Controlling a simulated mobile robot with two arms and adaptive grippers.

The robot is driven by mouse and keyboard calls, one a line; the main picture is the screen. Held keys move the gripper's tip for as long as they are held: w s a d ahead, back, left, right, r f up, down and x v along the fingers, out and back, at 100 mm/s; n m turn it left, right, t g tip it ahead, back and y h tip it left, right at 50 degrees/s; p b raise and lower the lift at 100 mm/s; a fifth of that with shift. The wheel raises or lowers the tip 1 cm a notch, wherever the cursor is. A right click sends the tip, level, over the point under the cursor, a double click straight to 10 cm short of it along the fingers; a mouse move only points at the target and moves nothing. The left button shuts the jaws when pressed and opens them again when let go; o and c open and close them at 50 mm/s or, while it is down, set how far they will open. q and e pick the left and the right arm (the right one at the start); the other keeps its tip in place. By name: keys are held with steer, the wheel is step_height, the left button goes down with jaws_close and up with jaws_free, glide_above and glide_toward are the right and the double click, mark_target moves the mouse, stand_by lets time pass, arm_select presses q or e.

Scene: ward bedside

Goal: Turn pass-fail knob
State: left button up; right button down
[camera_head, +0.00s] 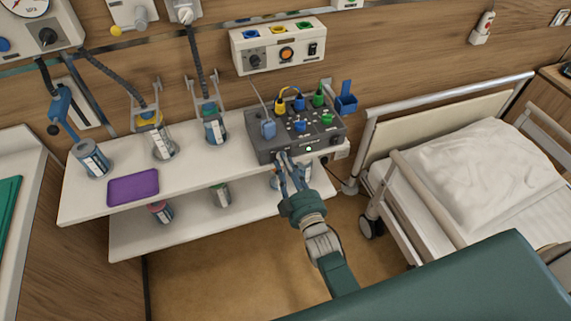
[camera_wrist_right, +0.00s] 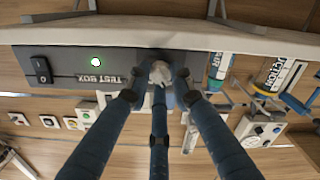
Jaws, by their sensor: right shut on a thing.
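The dark grey test box (camera_head: 265,150) stands at the right end of the white shelf's top. Its front shows a lit green lamp (camera_head: 309,149) and a black switch (camera_wrist_right: 41,69). My right gripper (camera_head: 284,158) is at the left part of this front face. In the wrist view, where the box lettering is upside down, the right gripper's fingers (camera_wrist_right: 160,78) are shut around a small pale knob (camera_wrist_right: 160,72). The fingers partly hide the knob, and I cannot read its label or pointer. My left gripper is not in view.
Coloured plugs and cables sit on the box top. Several canisters and a purple tray (camera_head: 133,187) are on the white shelf (camera_head: 85,205). A bed with rails (camera_head: 440,108) stands to the right. The floor (camera_head: 215,275) before the shelf is clear.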

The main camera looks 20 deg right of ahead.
steer(key=shift+f+n, duration=0.2)
steer(key=shift+n, duration=1)
steer(key=c, duration=1.5)
jaws_free()
steer(key=shift+c, duration=0.2)
steer(key=s, duration=1.2)
steer(key=shift+d, duration=0.25)
